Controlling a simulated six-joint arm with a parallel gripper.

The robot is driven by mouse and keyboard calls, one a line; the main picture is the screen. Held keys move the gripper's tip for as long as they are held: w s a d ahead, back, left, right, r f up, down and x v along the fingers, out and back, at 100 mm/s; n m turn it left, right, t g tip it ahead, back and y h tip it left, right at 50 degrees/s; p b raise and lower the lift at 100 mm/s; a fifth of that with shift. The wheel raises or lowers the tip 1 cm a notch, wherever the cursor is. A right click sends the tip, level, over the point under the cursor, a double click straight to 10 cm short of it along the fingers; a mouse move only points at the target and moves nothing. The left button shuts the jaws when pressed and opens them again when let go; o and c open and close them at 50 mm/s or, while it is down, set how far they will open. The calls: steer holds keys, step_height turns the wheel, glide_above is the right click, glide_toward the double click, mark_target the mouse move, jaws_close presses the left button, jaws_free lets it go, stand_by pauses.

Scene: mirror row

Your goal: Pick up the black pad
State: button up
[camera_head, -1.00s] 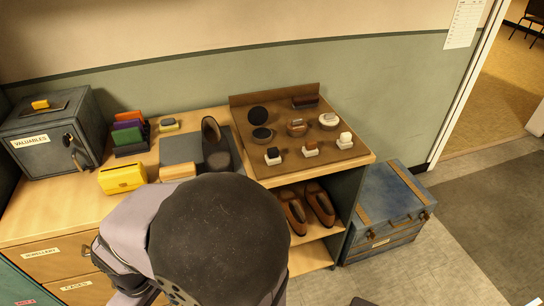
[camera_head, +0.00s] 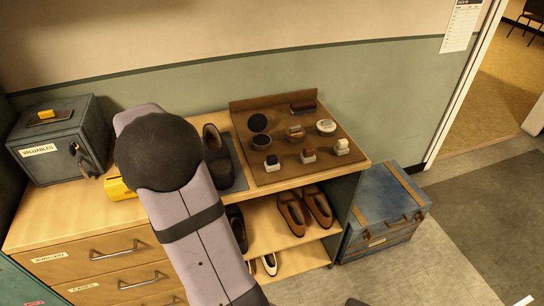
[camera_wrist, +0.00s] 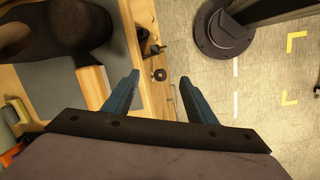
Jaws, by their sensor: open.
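On the brown board (camera_head: 331,163) in the head view, a flat black disc (camera_head: 258,122) lies near the left edge. A second dark round piece (camera_head: 261,139) with a paler rim sits just in front of it. I cannot tell for sure which of the two is the black pad. Neither shows clearly in the wrist view. My gripper (camera_wrist: 159,78) is in the wrist view with its blue fingers apart and nothing between them. It hangs above the cabinet's front edge, away from the board. In the head view my arm hides the gripper.
Several brushes and blocks share the board, including a white-topped block (camera_head: 341,147). A dark shoe (camera_head: 216,158) stands on the grey mat (camera_head: 239,174) left of it. A grey valuables box (camera_head: 59,142) stands far left. A blue trunk (camera_head: 383,215) is on the floor, right.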

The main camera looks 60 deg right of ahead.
steer(key=d, duration=0.5)
steer(key=s+d+r+n+p, duration=0.1)
steer(key=d, duration=0.4)
steer(key=s+d+r+n+g+h+p, duration=0.1)
steer(key=d, duration=0.4)
steer(key=shift+s+d+r, duration=0.1)
steer(key=shift+s+r, duration=0.15)
steer(key=n+g+p, duration=0.2)
glide_above(271, 157)
steer(key=w+a, duration=0.2)
steer(key=shift+d+r, duration=0.25)
steer(key=shift+r, duration=0.2)
steer(key=shift+p+x, duration=1.9)
steer(key=shift+x, duration=1.75)
steer(key=shift+d, duration=0.15)
steer(key=c, duration=1.2)
